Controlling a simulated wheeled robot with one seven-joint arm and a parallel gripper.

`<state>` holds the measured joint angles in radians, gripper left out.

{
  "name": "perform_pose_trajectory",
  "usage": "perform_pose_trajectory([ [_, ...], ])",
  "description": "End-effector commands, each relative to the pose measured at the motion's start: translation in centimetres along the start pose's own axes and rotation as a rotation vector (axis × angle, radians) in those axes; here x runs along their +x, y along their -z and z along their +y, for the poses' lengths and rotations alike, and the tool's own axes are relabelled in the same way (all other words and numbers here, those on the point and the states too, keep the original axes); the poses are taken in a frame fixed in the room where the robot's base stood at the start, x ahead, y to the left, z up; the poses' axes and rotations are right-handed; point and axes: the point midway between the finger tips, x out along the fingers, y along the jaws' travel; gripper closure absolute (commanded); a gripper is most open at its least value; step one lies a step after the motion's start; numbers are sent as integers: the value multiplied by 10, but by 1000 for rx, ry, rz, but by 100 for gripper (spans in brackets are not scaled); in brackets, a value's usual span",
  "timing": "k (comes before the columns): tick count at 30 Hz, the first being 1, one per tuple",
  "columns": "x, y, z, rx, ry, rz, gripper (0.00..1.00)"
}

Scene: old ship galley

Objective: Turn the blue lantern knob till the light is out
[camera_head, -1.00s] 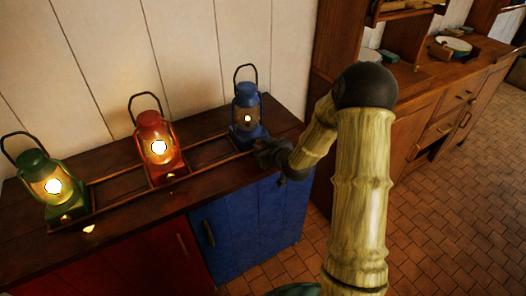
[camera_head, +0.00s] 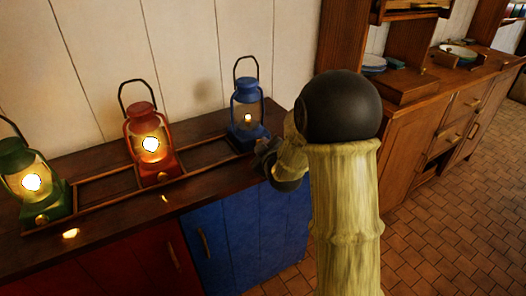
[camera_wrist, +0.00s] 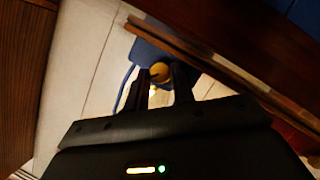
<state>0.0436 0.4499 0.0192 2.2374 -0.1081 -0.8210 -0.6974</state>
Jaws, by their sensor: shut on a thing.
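The blue lantern (camera_head: 247,92) stands upright at the right end of the wooden rack, with a small yellow light glowing in its glass. My gripper (camera_head: 264,147) is at the front of its base. In the wrist view, the two dark fingers of my gripper (camera_wrist: 161,88) are shut on the round brass knob (camera_wrist: 159,70), which sticks out from the lantern's blue base (camera_wrist: 147,52). In the head view my gripper and wrist hide the knob.
A lit red lantern (camera_head: 142,128) and a lit green lantern (camera_head: 18,158) stand to the left on the same rack (camera_head: 102,191). The rack lies on a dark counter over a red and a blue cabinet door (camera_head: 228,239). A wooden dresser (camera_head: 411,142) stands at right, with tiled floor before it.

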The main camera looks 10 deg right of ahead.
Motion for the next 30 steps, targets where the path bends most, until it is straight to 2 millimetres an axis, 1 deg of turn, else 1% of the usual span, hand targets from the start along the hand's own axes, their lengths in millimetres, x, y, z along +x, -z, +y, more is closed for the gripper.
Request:
perform_pose_trajectory([
  [10, 0, 1, 0, -3, 1, 1, 98],
  [11, 0, 1, 0, -3, 1, 1, 69],
  [13, 0, 1, 0, -2, 1, 1, 56],
  [14, 0, 1, 0, -2, 1, 1, 53],
  [23, -1, 0, 0, -2, 0, 0, 53],
  [26, -7, 0, 0, -2, 1, -1, 53],
  [30, -24, 0, 0, -2, 0, -1, 53],
])
